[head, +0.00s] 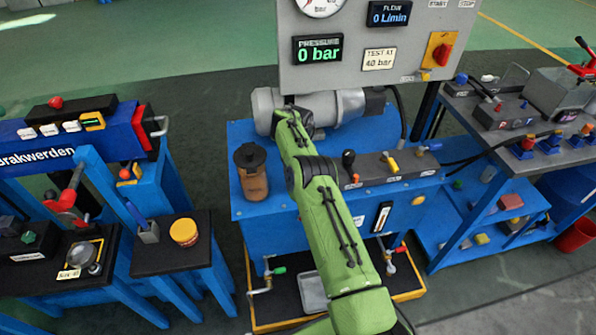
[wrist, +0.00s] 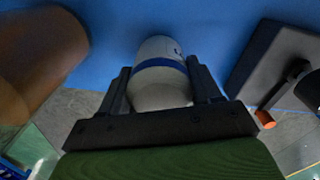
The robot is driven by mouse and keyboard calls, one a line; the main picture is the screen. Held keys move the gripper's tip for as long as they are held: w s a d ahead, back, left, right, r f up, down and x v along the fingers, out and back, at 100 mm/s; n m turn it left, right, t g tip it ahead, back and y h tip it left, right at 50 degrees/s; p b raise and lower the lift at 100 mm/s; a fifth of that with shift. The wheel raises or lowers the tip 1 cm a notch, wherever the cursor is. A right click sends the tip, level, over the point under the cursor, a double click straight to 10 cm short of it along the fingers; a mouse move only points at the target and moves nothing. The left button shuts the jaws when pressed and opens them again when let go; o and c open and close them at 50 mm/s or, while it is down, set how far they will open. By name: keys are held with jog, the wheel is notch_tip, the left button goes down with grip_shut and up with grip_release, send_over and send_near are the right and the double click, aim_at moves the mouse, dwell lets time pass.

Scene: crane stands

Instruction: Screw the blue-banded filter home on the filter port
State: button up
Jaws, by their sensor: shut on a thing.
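The blue-banded filter (wrist: 160,84) is a white cylinder with a blue ring in the wrist view. My gripper (wrist: 158,68) is shut on it, with one dark finger on each side. The filter's far end points at the blue bench top (head: 285,215). Whether it touches anything there cannot be told. The filter port is not visible; the filter covers the spot in front of it. In the head view my green arm reaches over the bench and hides the gripper and filter.
A brown container with a dark cap (head: 252,175) stands left of my arm on the bench. A dark valve block with levers (head: 378,170) sits to the right. A grey motor (head: 310,108) lies behind, below the gauge panel (head: 350,60). Side stands flank the bench.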

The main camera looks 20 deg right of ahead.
jog(key=m, duration=0.5)
jog(key=o, duration=1.3)
jog(key=shift+o, duration=0.2)
jog(key=shift+c, duration=0.2)
